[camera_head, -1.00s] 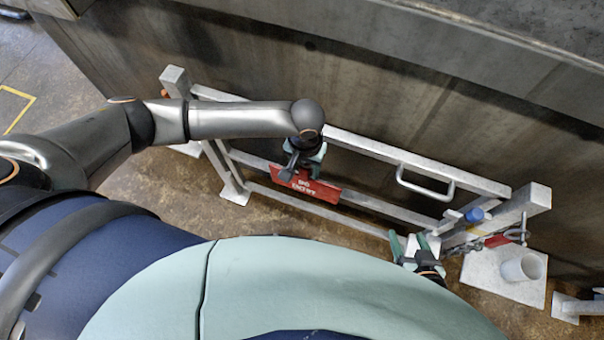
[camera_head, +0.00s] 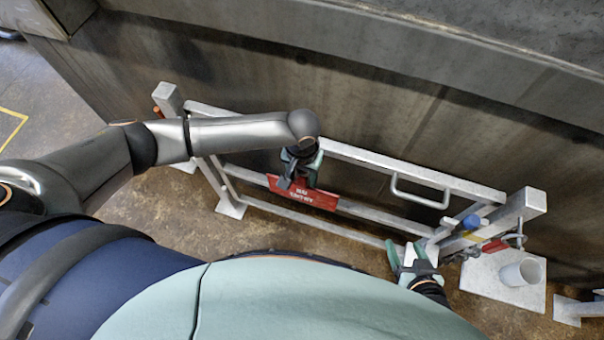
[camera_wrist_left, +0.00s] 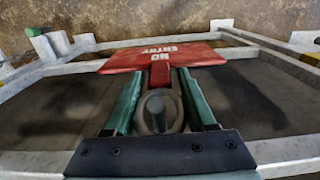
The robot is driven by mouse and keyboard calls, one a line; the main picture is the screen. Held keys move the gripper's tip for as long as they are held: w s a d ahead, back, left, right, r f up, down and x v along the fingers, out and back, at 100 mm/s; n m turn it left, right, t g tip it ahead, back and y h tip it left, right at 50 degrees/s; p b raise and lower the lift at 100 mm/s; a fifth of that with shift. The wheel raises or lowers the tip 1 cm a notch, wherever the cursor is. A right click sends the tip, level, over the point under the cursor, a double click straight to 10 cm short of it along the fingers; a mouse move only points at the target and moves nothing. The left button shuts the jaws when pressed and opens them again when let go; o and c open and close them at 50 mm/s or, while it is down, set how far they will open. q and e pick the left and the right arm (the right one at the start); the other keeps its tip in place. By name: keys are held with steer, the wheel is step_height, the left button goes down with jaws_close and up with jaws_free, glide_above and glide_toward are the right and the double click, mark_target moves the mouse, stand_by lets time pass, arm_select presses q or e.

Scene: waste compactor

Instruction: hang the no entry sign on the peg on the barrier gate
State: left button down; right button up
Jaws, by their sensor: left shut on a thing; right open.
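The red no entry sign (camera_head: 303,192) hangs from my left gripper (camera_head: 297,178) in front of the barrier gate's (camera_head: 375,150) rails. In the left wrist view the sign (camera_wrist_left: 160,58) lies beyond the fingertips, with its narrow red tab running back between them. My left gripper (camera_wrist_left: 160,95) is shut on the sign. A grey ring with a round, darker end inside shows between the fingers; I cannot tell whether that end is the gate's peg or whether the ring is around it. My right gripper (camera_head: 408,262) is open near the gate's right post, apart from the sign.
A U-shaped handle (camera_head: 420,197) sticks out from the gate. A blue-capped part (camera_head: 471,222) and a red part with a chain are at the right post. A white cup-like socket (camera_head: 520,272) stands on a plate. A dark metal wall is behind the gate.

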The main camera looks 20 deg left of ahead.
arm_select(q)
steer(key=shift+c, duration=0.7)
jaws_free()
step_height(320, 180, up, 13)
steer(key=shift+f+p, duration=0.2)
steer(key=shift+p, duration=0.7)
